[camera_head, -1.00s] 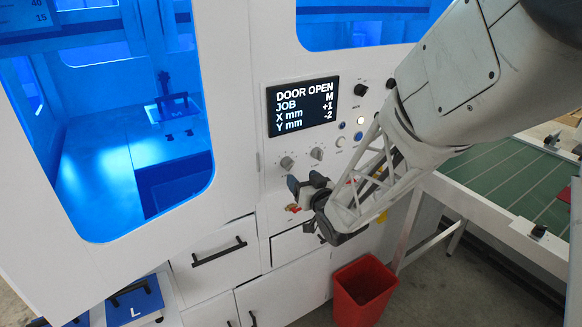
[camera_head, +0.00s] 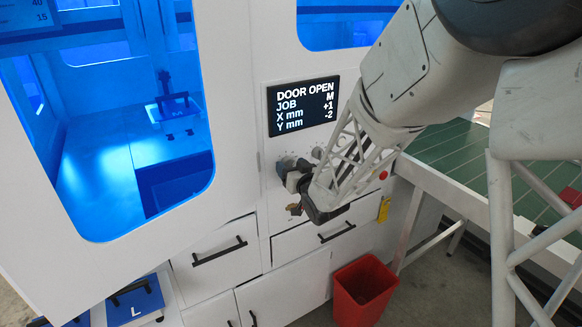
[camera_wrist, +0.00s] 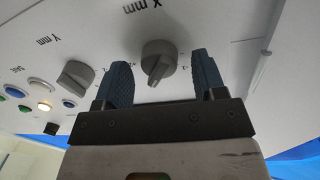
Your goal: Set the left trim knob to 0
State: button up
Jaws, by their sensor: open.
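The left trim knob (camera_wrist: 157,60), labelled X mm, is a grey round knob with a raised grip bar on the white panel. My gripper (camera_wrist: 160,73) is open, with one dark blue finger on each side of this knob; whether the fingers touch it I cannot tell. In the head view my gripper (camera_head: 291,172) is at the panel below the display and mostly hides the knob. The display (camera_head: 303,105) reads DOOR OPEN, JOB M, X mm +1, Y mm -2.
The other knob (camera_wrist: 76,75), labelled Y mm, is beside my gripper in the wrist view, near several coloured buttons. Below the panel are drawers with black handles (camera_head: 337,232) and a red bin (camera_head: 364,290). A green-topped table (camera_head: 455,150) stands at right.

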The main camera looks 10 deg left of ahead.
jog(key=shift+w+a, duration=0.15)
jog(key=shift+w, duration=0.05)
jog(key=c, duration=0.9)
jog(key=shift+n, duration=0.3)
jog(key=shift+n+y, duration=0.3)
jog(key=shift+n, duration=3.3)
